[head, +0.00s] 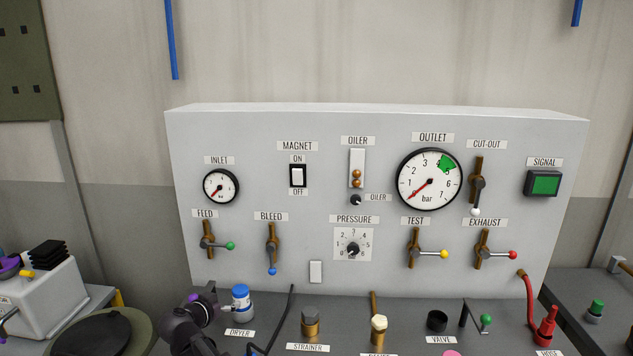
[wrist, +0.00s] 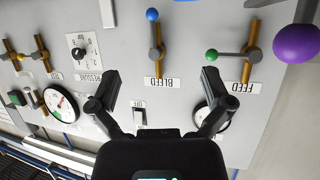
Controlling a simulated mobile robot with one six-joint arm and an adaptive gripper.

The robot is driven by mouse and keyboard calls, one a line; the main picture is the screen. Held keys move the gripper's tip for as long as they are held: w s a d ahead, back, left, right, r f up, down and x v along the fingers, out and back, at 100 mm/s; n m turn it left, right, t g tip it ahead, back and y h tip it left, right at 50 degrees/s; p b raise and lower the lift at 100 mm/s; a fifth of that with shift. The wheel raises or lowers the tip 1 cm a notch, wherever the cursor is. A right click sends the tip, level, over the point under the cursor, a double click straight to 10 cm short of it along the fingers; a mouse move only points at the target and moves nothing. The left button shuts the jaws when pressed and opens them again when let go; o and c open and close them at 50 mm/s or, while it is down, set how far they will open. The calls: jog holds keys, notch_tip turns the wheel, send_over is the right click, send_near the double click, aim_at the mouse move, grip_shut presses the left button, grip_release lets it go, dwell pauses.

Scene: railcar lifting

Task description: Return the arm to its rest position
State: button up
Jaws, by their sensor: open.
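My gripper (wrist: 160,74) is open in the wrist view, its two dark fingers spread apart with nothing between them. The labelled grey panel (head: 330,235) lies beyond the fingers, upside down in the wrist view. The bleed lever (wrist: 155,38) and feed lever (wrist: 232,55) appear above the fingertips. The inlet gauge (wrist: 204,117) is partly hidden by the right finger. In the head view, part of my dark arm (head: 190,330) shows at the bottom, left of centre, in front of the bench; the finger opening is not clear there.
A purple ball knob (wrist: 297,43) is close at the wrist view's right edge. On the bench stand a blue-topped dryer (head: 241,301), a brass strainer (head: 310,325) and a red hose fitting (head: 546,325). A white box (head: 45,300) stands at left. The wall above the panel is mostly bare.

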jog(key=s+d+f+g, duration=0.3)
jog(key=d, duration=0.9)
jog(key=s+d+f+n+g, duration=0.1)
jog(key=s+d+f+g, duration=0.2)
jog(key=d, duration=0.9)
jog(key=s+d+f+n+g+y, duration=0.1)
jog(key=s+d+f+g, duration=0.3)
jog(key=d, duration=0.8)
jog(key=shift+s+f+g, duration=0.1)
jog(key=shift+f+g, duration=0.15)
jog(key=shift+g, duration=0.15)
jog(key=s+d+y, duration=0.1)
jog(key=s, duration=0.1)
jog(key=s+d+n+g+y, duration=0.1)
jog(key=s+d, duration=0.1)
jog(key=s+d+f, duration=0.1)
jog(key=s+d, duration=0.1)
jog(key=shift+d+g+y, duration=0.15)
jog(key=shift+g+y, duration=0.25)
jog(key=shift+s+d+n+y, duration=0.3)
jog(key=shift+s+n, duration=0.1)
jog(key=shift+s, duration=0.15)
